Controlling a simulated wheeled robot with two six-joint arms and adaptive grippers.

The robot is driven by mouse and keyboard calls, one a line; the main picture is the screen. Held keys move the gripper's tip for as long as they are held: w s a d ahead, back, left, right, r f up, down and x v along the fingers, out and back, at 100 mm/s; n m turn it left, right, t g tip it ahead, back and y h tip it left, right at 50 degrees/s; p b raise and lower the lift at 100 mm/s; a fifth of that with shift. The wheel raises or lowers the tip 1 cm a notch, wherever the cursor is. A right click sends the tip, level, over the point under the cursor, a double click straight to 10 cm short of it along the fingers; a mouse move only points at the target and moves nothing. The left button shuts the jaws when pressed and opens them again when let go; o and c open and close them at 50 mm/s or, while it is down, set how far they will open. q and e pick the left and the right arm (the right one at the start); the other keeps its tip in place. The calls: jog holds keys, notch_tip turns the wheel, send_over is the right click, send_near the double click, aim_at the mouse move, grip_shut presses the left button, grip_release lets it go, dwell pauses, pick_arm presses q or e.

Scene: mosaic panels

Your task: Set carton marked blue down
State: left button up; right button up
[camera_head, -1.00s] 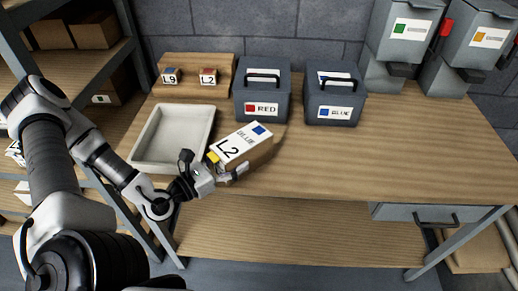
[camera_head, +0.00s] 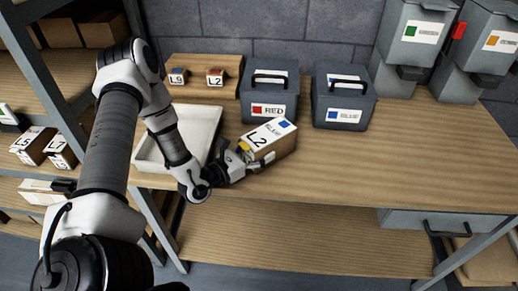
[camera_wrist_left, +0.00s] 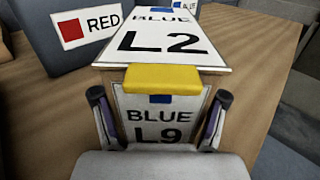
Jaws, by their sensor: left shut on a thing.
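The carton marked blue (camera_head: 268,143) is a brown box with a white label on top reading L2 and a blue square. In the left wrist view the carton (camera_wrist_left: 165,42) also shows an end label reading BLUE L9, with yellow tape over the edge. My left gripper (camera_head: 250,165) is shut on the carton's near end, its two fingers (camera_wrist_left: 160,118) on either side. The carton is at the table's front half, in front of the bins; whether its underside touches the tabletop I cannot tell. My right gripper is not in view.
A grey bin marked RED (camera_head: 270,110) and a grey bin marked blue (camera_head: 344,115) stand behind the carton. A white tray (camera_head: 147,158) lies to the left, partly behind my arm. The tabletop (camera_head: 410,150) on the right is clear.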

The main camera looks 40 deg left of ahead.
pick_arm(q)
jog(key=o, duration=1.9)
jog(key=shift+c, duration=0.2)
